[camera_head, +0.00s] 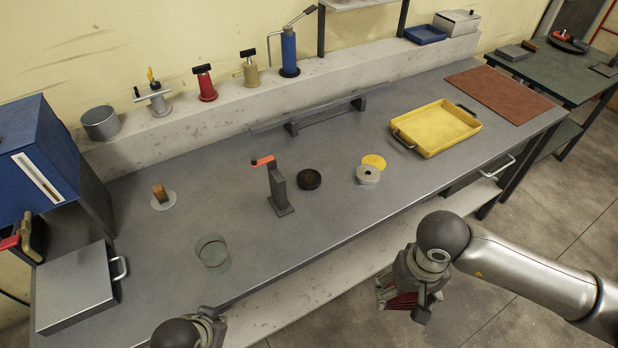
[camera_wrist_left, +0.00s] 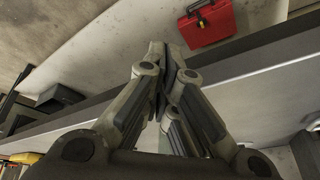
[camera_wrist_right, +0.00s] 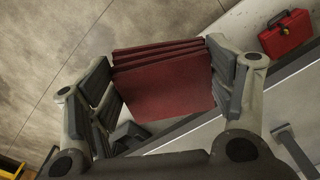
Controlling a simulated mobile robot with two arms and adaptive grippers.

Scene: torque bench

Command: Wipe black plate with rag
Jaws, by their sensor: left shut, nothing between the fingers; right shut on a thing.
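A small black round plate (camera_head: 309,179) lies flat on the grey workbench near its middle, just right of a metal stand with an orange handle (camera_head: 278,188). My right gripper (camera_head: 392,293) is in front of the bench, over the floor side. It is shut on a dark red folded rag (camera_wrist_right: 160,80), whose layers show between the fingers in the right wrist view. My left gripper (camera_wrist_left: 163,55) is shut and empty, with its fingertips together. In the head view only its rear part shows at the bottom edge.
A white roll (camera_head: 367,175), a yellow disc (camera_head: 374,161) and a yellow tray (camera_head: 440,128) are right of the plate. A glass (camera_head: 212,253) and a grey box (camera_head: 75,287) stand left. A red case (camera_wrist_right: 286,34) is below the bench. The surface around the plate is mostly clear.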

